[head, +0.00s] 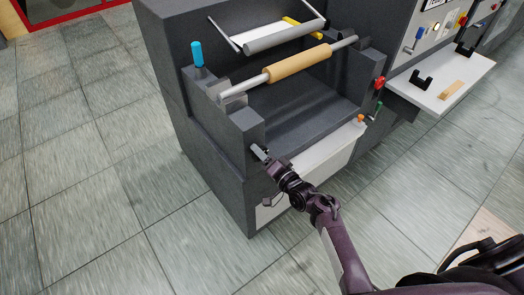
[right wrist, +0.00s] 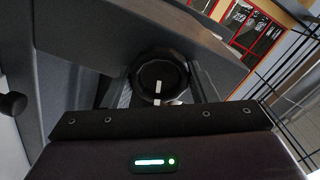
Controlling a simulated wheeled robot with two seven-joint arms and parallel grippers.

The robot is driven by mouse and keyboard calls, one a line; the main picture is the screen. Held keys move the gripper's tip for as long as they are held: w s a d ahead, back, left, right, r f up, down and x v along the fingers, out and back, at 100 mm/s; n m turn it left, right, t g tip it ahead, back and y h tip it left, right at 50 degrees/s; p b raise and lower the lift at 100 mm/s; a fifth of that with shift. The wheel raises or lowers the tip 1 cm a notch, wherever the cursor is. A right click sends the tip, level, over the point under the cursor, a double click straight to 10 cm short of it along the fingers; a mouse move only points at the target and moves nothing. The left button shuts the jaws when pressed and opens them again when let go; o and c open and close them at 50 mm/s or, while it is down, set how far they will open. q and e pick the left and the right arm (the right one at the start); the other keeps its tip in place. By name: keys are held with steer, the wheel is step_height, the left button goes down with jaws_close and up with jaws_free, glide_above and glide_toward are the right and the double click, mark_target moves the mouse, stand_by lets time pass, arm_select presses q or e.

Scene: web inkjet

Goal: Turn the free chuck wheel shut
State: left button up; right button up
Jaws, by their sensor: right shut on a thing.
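In the right wrist view a round black wheel (right wrist: 161,72) with a white mark on its face sits between the two fingers of my right gripper (right wrist: 160,95). The fingers are shut on its sides. In the head view my right gripper (head: 260,154) is at the front left corner of the dark grey machine (head: 235,135), and hides the wheel there. The wheel's white mark points roughly down in the wrist view. My left gripper is not in view.
A tan roll (head: 300,64) on a grey shaft lies across the machine's bay. A blue-topped handle (head: 197,54) stands at its left; a red knob (head: 379,83) is at its right. A white shelf (head: 440,90) holds black brackets. Tiled floor left is clear.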

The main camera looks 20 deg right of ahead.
steer(key=m+p, duration=0.1)
steer(key=m, duration=0.3)
steer(key=shift+m+p, duration=0.3)
steer(key=shift+p, duration=0.1)
steer(key=m+p, duration=0.1)
steer(key=m, duration=0.3)
steer(key=shift+f+m+p, duration=0.15)
steer(key=shift+m+p, duration=0.15)
steer(key=shift+m, duration=0.1)
steer(key=o, duration=1)
steer(key=shift+c, duration=0.2)
steer(key=v, duration=0.7)
steer(key=shift+s+d, duration=0.15)
steer(key=shift+s, duration=0.2)
